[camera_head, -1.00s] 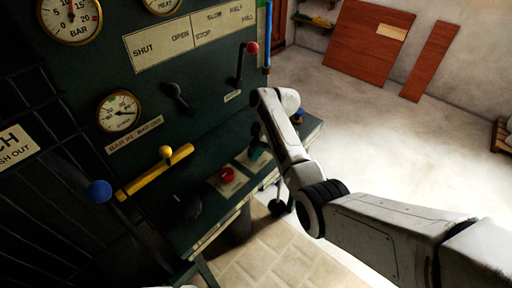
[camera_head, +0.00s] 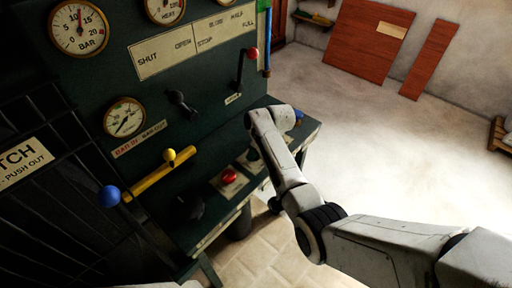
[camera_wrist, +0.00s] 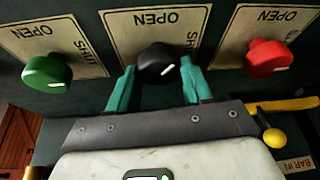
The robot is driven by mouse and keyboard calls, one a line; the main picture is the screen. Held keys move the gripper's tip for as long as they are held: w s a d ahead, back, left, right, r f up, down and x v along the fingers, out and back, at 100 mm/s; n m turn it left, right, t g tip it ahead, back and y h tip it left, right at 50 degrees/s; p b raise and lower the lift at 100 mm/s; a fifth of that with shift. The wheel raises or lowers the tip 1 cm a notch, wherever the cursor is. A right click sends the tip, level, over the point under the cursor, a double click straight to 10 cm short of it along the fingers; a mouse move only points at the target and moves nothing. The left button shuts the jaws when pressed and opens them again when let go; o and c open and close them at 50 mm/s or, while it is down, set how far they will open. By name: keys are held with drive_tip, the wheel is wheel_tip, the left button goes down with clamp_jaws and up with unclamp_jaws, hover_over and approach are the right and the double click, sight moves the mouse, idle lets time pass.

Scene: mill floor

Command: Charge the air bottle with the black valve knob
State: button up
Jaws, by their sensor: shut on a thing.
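The black valve knob (camera_wrist: 157,63) sits in the middle of the wrist view on a label plate (camera_wrist: 119,20) reading OPEN and SHUT. A white mark shows on its right side. The teal fingers of my gripper (camera_wrist: 157,70) stand on both sides of it, shut on it. In the head view my wrist hides most of the gripper and the knob. A small round gauge (camera_head: 125,117) on the panel has a label strip under it, partly legible as BAR IN in the wrist view. Its needle seems to point to the lower left.
A green knob (camera_wrist: 47,70) and a red knob (camera_wrist: 268,59) flank the black one closely.

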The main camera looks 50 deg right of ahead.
drive_tip(key=m+h, duration=0.1)
drive_tip(key=m, duration=0.1)
drive_tip(key=m+h+p, duration=0.1)
drive_tip(key=m, duration=0.2)
drive_tip(key=shift+a+m, duration=0.2)
drive_tip(key=shift+m, duration=0.1)
drive_tip(key=m+h, duration=0.1)
drive_tip(key=m, duration=0.1)
drive_tip(key=m+g+b, duration=0.1)
drive_tip(key=m, duration=0.2)
drive_tip(key=shift+w+a+h, duration=0.1)
drive_tip(key=shift+h, duration=0.3)
drive_tip(key=o, duration=1)
drive_tip(key=shift+o, duration=0.2)
drive_tip(key=shift+r, duration=0.1)
drive_tip(key=v, duration=1)
drive_tip(key=shift+r, duration=0.3)
drive_tip(key=shift+a, duration=0.15)
